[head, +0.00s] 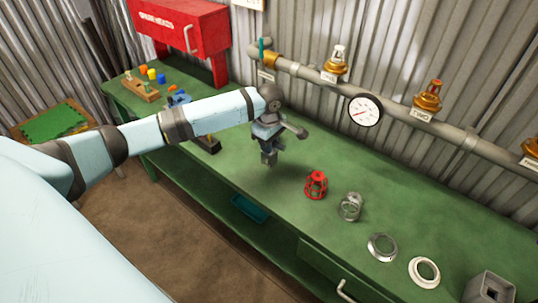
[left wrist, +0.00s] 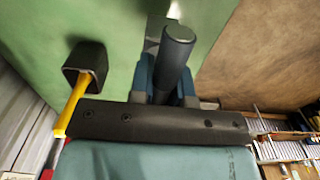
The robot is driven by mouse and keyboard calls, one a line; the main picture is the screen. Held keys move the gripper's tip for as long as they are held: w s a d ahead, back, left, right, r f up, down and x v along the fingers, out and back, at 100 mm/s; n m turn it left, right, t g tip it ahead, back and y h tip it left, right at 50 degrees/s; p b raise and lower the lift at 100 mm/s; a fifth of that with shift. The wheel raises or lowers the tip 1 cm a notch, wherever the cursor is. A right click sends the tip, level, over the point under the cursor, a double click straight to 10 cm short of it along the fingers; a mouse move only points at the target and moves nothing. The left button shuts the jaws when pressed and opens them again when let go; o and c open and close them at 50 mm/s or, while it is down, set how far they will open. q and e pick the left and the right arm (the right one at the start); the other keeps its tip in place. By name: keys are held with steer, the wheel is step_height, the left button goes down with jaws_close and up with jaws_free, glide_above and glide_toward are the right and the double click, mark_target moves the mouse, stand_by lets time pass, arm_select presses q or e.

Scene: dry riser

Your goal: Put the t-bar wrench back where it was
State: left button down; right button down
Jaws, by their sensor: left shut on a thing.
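My left gripper (head: 268,155) points down above the middle of the green bench, left of the red cage. In the left wrist view its blue fingers are shut on a dark cylinder with a grey end, which looks like part of the t-bar wrench (left wrist: 176,62). A dark bar, possibly the same tool, sticks out right of the gripper in the head view. My right gripper is not in view.
On the bench (head: 235,172) stand a red cage (head: 316,185), a glass piece (head: 350,207), two rings (head: 382,247) and a grey square block (head: 489,288). A pipe with sprinkler heads and a gauge (head: 365,110) runs behind. A red cabinet (head: 185,25) stands back left, near a wooden rack (head: 138,88).

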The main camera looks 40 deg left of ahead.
arm_select(q)
steer(key=shift+f, duration=2.35)
steer(key=c, duration=1.1)
jaws_free()
steer(key=shift+f, duration=0.1)
steer(key=shift+r, duration=0.2)
step_height(320, 180, up, 12)
steer(key=shift+f, duration=0.1)
